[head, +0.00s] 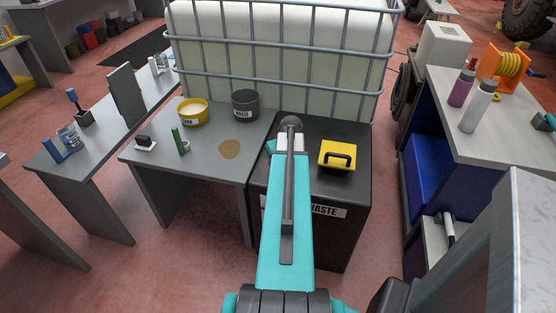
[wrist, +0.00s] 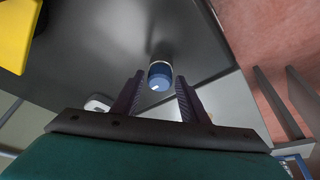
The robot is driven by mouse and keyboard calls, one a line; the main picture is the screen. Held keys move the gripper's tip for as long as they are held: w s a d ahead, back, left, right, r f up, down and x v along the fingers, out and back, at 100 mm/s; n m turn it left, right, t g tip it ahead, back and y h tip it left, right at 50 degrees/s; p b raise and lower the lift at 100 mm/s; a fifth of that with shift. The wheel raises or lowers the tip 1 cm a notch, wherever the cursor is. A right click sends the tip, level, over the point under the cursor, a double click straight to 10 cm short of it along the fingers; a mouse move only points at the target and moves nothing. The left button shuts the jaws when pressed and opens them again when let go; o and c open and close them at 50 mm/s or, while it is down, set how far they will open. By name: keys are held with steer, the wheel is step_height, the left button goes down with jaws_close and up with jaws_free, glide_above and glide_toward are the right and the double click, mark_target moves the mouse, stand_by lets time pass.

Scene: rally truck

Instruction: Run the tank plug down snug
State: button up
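My gripper (wrist: 156,80) shows in the wrist view with its two dark ribbed fingers apart. A small round blue-topped piece (wrist: 160,76) with a pale mark stands on a dark surface, between or just beyond the fingertips. I cannot tell whether the fingers touch it, nor whether it is the tank plug. In the head view my teal arm reaches over the black cabinet and hides the fingers and the blue piece. The large white tank (head: 285,45) in its grey cage stands behind.
A yellow box with a black handle (head: 337,155) sits on the black cabinet (head: 345,195), right of my arm. The grey table (head: 205,165) at left holds a yellow tin (head: 194,112), a dark waste pot (head: 245,104) and a green cylinder (head: 179,141). A bench (head: 510,130) stands at right.

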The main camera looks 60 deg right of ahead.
steer(key=shift+n, duration=0.3)
steer(key=shift+d+n+y, duration=0.1)
steer(key=shift+n+y, duration=0.2)
steer(key=shift+n, duration=0.3)
steer(key=shift+s+n+t+y+b, duration=0.1)
steer(key=shift+n+t+y+b, duration=0.2)
steer(key=shift+n, duration=0.6)
steer(key=shift+d, duration=0.1)
steer(key=shift+n+y, duration=0.3)
steer(key=shift+n, duration=0.5)
steer(key=shift+d+n, duration=0.1)
steer(key=shift+n, duration=0.2)
steer(key=shift+n+y+b, duration=0.3)
steer(key=shift+n+y, duration=0.1)
steer(key=shift+n, duration=0.2)
